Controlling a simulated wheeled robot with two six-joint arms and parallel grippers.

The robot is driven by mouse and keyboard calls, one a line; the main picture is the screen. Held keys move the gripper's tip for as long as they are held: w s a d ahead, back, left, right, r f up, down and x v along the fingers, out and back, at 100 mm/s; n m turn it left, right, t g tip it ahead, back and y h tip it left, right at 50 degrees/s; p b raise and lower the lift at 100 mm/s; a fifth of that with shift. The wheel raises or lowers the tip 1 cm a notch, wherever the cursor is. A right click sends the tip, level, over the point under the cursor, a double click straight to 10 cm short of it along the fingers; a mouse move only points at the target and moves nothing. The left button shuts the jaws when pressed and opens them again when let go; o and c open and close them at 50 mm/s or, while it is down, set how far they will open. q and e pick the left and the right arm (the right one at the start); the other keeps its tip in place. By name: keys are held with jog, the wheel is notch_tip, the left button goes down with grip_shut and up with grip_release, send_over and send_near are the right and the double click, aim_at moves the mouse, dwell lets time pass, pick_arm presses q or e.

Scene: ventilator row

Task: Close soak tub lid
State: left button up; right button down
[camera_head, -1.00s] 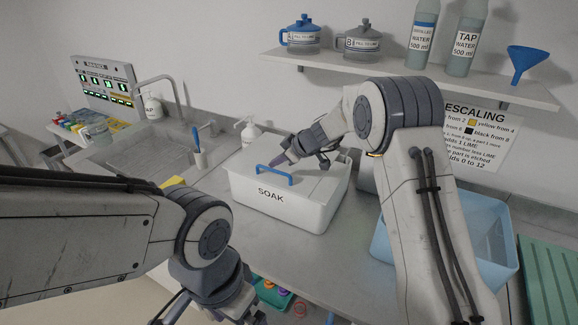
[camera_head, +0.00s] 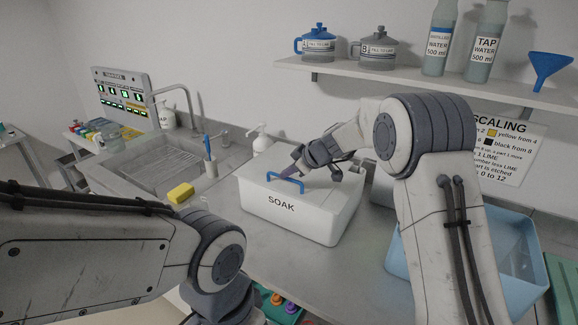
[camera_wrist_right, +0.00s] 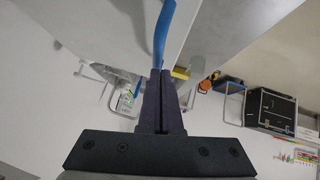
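The white soak tub (camera_head: 290,220) stands on the counter, marked SOAK. Its white lid (camera_head: 322,187) lies flat across the top, with no visible gap at the front. A blue handle (camera_head: 287,186) is on the lid. My right gripper (camera_head: 289,169) is over the lid with its dark fingertips at the handle. In the right wrist view the fingers (camera_wrist_right: 159,78) are together and the blue handle (camera_wrist_right: 163,32) runs up from their tips. I cannot tell whether the handle is pinched between them. My left arm is at lower left; its gripper is out of frame.
A blue bin (camera_head: 405,252) stands right of the tub, behind my right arm. A sink (camera_head: 150,165) with a yellow sponge (camera_head: 181,192) is at left. A soap bottle (camera_head: 262,142) is behind the tub. A shelf (camera_head: 400,78) with jugs and bottles hangs above.

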jog(key=w+a+r+b+v, duration=0.1)
jog(key=r+b+v, duration=0.15)
jog(key=v, duration=0.95)
jog(key=s+a+f+m+g+h, duration=0.1)
jog(key=s+a+f+g, duration=0.3)
jog(key=s, duration=0.7)
jog(key=s+a+f+m+g+h, duration=0.1)
jog(key=s+a+f, duration=0.3)
jog(key=s, duration=0.8)
jog(key=s+d+f+m+g+h, duration=0.1)
jog(key=s+d+f, duration=0.1)
jog(key=s, duration=0.7)
jog(key=s+d+f+m+h, duration=0.1)
jog(key=s+d+f+h, duration=0.1)
jog(key=s, duration=0.7)
jog(key=shift+d+f+m+g, duration=0.4)
jog(key=shift+f, duration=0.35)
